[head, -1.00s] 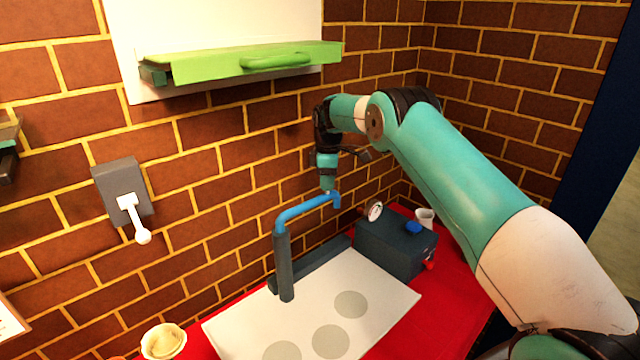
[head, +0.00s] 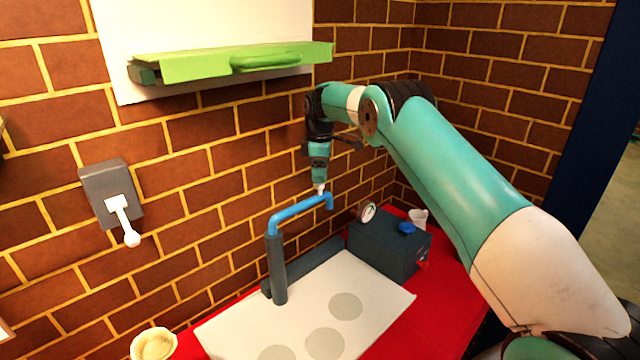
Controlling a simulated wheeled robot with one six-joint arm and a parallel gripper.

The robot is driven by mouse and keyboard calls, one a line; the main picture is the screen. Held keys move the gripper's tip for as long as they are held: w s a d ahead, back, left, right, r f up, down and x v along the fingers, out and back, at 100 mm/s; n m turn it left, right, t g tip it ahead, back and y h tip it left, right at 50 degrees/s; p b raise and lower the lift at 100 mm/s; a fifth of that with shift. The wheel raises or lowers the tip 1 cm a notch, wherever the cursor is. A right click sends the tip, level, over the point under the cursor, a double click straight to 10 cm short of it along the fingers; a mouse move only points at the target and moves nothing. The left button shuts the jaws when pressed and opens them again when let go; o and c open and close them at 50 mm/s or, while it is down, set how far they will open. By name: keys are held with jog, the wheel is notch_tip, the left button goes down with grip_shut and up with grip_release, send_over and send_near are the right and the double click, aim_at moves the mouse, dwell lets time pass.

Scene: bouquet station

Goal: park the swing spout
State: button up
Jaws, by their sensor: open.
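The swing spout (head: 298,209) is a blue pipe on top of a dark grey post (head: 277,268). It reaches right and away from the post, and its end bends down. My gripper (head: 320,190) points down just above the spout's outer end. It is open, with its tips small and close to the blue pipe. I cannot tell whether the tips touch the pipe.
A white board (head: 300,312) with grey discs lies on the red table (head: 440,305). A dark box (head: 388,247) with a gauge and blue knob stands right of the post.

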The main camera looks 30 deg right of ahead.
jog(key=shift+r+b, duration=0.4)
jog(key=shift+r, duration=1.8)
